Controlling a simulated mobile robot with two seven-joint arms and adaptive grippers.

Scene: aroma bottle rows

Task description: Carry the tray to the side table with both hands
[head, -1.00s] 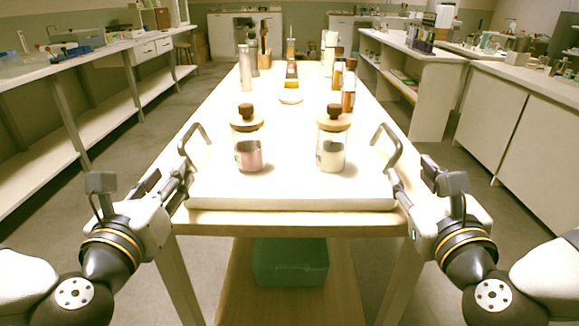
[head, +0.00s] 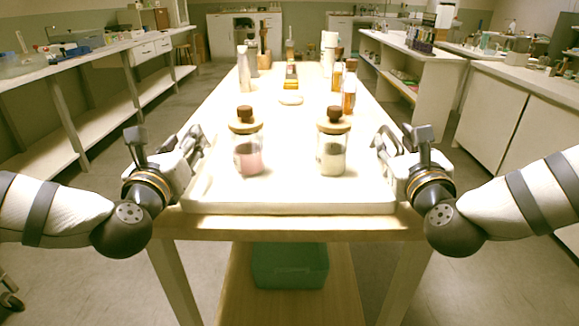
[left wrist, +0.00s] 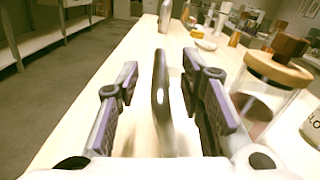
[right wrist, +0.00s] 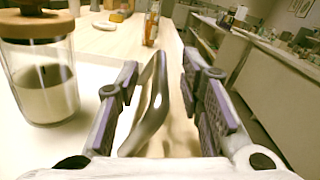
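The white tray (head: 290,203) lies flat at the near end of the long table. Two glass jars with wooden lids stand on it, a left jar with pink contents (head: 248,153) and a right jar with pale contents (head: 331,155). My left gripper (head: 200,142) is open at the tray's left handle; in the left wrist view the dark handle (left wrist: 160,90) stands between its spread fingers. My right gripper (head: 380,145) is open at the right handle; in the right wrist view that metal handle (right wrist: 152,100) lies between the fingers, nearer the left one.
Several bottles and a small white dish (head: 290,100) stand further back on the long table (head: 290,228). A green bin (head: 290,266) sits on its lower shelf. Side counters run along the left (head: 90,60) and right (head: 520,95), with open floor between.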

